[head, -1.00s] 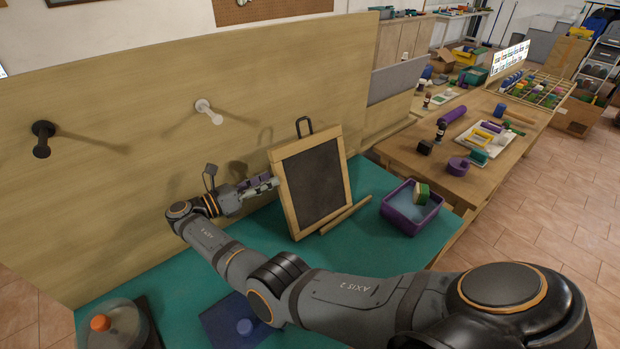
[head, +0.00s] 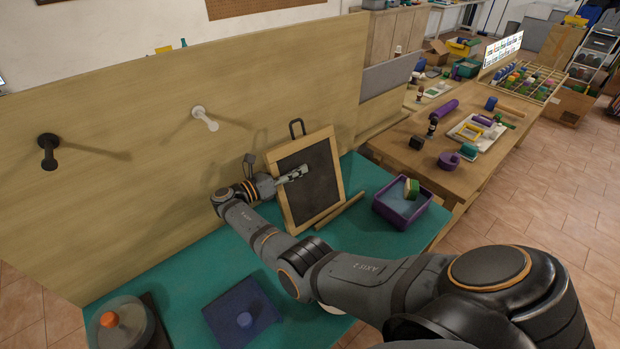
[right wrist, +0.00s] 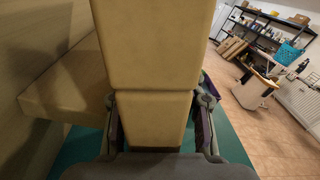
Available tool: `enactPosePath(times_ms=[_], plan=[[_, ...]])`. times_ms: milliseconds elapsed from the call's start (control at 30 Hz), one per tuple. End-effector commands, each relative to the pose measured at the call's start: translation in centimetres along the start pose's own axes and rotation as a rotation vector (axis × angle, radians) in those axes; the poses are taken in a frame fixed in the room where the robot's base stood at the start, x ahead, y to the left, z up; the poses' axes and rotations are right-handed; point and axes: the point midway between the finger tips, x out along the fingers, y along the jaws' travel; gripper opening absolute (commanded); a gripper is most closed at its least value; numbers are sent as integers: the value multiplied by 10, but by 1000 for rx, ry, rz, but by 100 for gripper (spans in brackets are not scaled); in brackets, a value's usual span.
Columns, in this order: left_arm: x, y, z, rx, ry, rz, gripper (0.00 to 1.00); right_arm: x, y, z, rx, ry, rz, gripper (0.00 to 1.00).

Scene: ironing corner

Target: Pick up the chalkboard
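The chalkboard (head: 312,190), a dark panel in a light wooden frame with a black loop on top, leans back on the teal surface against the tall wooden panel. My right gripper (head: 288,177) has come in from the left at its left frame side, with one finger across the front of the board. In the right wrist view, a wooden part of the chalkboard (right wrist: 152,95) stands between my two fingers (right wrist: 158,128). They look spread, with a small gap on the right. The other finger is hidden in the head view. My left gripper is not in view.
A purple tub (head: 403,207) with a green-and-tan block stands right of the chalkboard. A wooden stick (head: 340,212) lies before it. Black (head: 48,150) and white (head: 205,118) pegs stick out of the wooden panel (head: 110,190).

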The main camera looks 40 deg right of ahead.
Motion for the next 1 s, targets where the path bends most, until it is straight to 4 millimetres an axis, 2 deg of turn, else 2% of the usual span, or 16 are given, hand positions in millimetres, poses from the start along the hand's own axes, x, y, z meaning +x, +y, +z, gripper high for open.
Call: enactPosePath(times_ms=[100,400,1000], plan=[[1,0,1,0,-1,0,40,-1,0,-1,0,1,1,38],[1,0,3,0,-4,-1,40,-1,0,-1,-1,1,1,0],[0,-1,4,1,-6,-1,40,-1,0,3,2,-1,1,0]])
